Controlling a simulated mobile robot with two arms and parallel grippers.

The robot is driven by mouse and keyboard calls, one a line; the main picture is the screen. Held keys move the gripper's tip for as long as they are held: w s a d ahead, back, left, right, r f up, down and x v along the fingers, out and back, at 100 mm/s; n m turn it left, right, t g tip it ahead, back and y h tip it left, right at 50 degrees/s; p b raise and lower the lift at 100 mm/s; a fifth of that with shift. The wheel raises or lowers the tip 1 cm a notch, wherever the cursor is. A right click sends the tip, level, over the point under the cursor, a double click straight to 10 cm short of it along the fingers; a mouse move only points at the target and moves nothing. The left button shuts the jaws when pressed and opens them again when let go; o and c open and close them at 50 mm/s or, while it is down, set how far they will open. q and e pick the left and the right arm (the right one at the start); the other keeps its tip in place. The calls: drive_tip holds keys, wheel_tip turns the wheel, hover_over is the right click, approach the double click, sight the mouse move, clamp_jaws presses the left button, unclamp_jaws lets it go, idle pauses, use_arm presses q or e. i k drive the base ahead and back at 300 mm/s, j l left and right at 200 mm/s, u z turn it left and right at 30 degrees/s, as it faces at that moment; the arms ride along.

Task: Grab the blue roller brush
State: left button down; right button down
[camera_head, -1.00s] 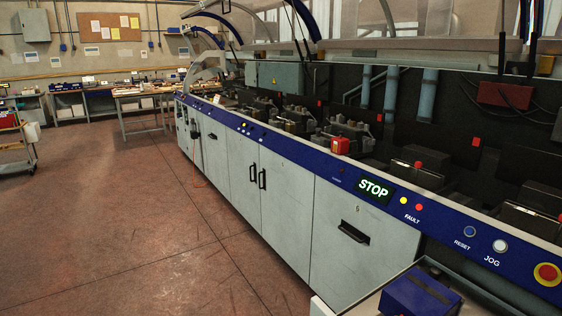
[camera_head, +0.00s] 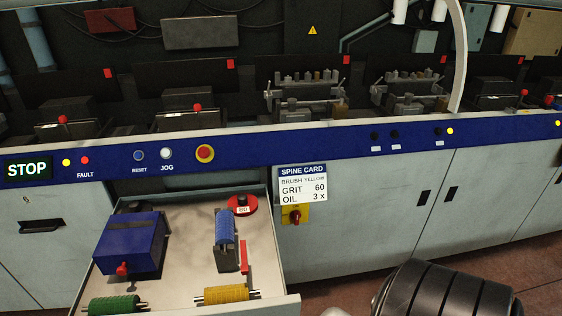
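The blue roller brush (camera_head: 224,227) lies in the open drawer, right of its middle, lengthwise toward the machine, with a dark grey block or holder (camera_head: 228,259) under or in front of its near end. A yellow roller brush (camera_head: 226,294) and a green roller brush (camera_head: 113,304) lie crosswise near the drawer's front edge. The spine card (camera_head: 303,184) on the machine front reads BRUSH YELLOW, GRIT 60, OIL 3 x. Neither gripper is in view; a dark ribbed part of my own body seems to show at the bottom right.
The drawer (camera_head: 185,265) also holds a blue box (camera_head: 130,246) with a red knob, a red disc (camera_head: 242,205) and a thin red bar (camera_head: 244,258) close beside the blue roller. A yellow switch plate (camera_head: 303,215) sits below the card. Bare drawer floor lies between box and roller.

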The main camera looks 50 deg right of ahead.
sight(224, 233)
drive_tip(key=z, duration=1.1)
